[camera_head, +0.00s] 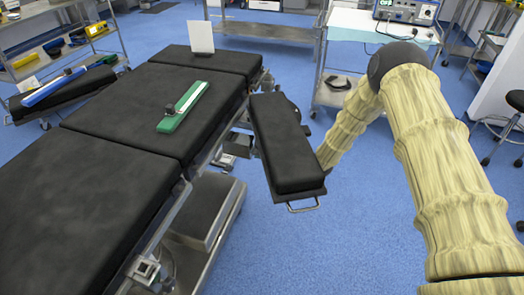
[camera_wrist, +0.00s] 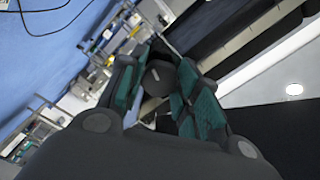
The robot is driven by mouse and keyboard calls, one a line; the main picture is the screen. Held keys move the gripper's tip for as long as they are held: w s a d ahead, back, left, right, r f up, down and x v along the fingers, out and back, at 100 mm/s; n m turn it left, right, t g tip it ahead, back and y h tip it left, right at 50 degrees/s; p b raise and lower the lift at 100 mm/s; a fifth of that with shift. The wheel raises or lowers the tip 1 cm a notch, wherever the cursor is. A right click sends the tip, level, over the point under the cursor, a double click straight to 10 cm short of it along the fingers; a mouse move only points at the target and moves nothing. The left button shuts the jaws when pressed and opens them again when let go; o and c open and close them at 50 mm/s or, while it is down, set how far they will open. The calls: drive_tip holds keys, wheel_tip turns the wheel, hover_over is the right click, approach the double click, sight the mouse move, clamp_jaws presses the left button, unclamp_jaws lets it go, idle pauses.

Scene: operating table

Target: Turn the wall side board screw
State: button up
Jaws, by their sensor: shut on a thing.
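A dark padded side board (camera_head: 285,145) juts out from the right side of the operating table (camera_head: 150,100) in the head view. My arm reaches down behind and under this board, so my gripper is hidden there. In the wrist view my gripper (camera_wrist: 157,92) has its teal-padded fingers on either side of a dark round knob (camera_wrist: 158,76), which looks like the board's screw. The fingers are closed on it. The knob's shaft and its joint with the board cannot be made out.
A second side board (camera_head: 60,95) with a blue strap lies at the table's left. A green strap piece (camera_head: 184,106) rests on the table. A steel trolley (camera_head: 340,88) with a monitor stands behind my arm. Blue floor is open at the front right.

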idle(0.4)
drive_tip(key=o, duration=1)
drive_tip(key=shift+o, duration=0.2)
drive_tip(key=shift+d, duration=0.1)
drive_tip(key=v, duration=1.2)
